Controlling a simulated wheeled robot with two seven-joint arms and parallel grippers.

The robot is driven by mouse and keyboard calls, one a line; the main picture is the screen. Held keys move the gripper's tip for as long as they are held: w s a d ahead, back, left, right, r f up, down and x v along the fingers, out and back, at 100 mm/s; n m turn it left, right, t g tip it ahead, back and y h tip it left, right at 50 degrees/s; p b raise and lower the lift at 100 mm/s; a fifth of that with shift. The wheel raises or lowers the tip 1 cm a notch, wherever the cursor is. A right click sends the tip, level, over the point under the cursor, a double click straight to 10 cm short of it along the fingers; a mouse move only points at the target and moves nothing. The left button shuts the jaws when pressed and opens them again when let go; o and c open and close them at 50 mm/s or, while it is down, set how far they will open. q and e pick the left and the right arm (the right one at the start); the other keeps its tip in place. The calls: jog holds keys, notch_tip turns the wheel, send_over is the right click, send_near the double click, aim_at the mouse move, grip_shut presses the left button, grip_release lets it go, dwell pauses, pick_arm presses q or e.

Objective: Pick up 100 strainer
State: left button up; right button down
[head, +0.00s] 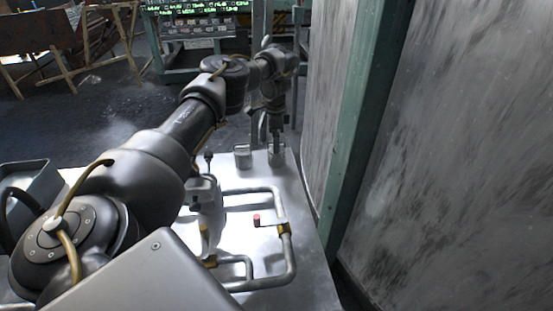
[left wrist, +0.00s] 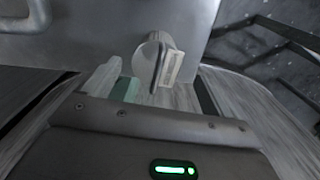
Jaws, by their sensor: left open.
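A small grey metal cup-shaped piece with a pale label (left wrist: 146,62), likely the strainer, shows in the left wrist view near the grey table's edge. Its label is too blurred to read. My left gripper (left wrist: 160,88) is open, with the piece between or just beyond its fingers; contact cannot be told. In the head view, my left gripper (head: 276,138) points down over the far end of the table, just above a small metal piece (head: 276,157). A similar metal piece (head: 242,156) stands just left of it. My right gripper is not in view.
Bent metal tubing (head: 290,262) with brass-coloured fittings and a red-tipped part lies on the grey table (head: 312,262) nearer me. A green post (head: 352,130) and a large scuffed panel (head: 465,160) stand close on the right. Dark floor lies beyond the table.

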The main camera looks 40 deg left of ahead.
pick_arm(q)
jog(key=shift+f, duration=0.7)
jog(key=shift+d+f+b, duration=0.15)
jog(key=shift+f+b, duration=0.1)
jog(key=shift+f, duration=1.1)
jog(key=shift+d+f+b, duration=0.1)
jog(key=shift+f+b, duration=0.15)
jog(key=shift+f, duration=1.05)
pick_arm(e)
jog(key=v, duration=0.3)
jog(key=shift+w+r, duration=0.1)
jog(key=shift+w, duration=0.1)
pick_arm(q)
jog(key=c, duration=1.1)
jog(key=shift+r, duration=0.1)
jog(key=shift+c, duration=0.2)
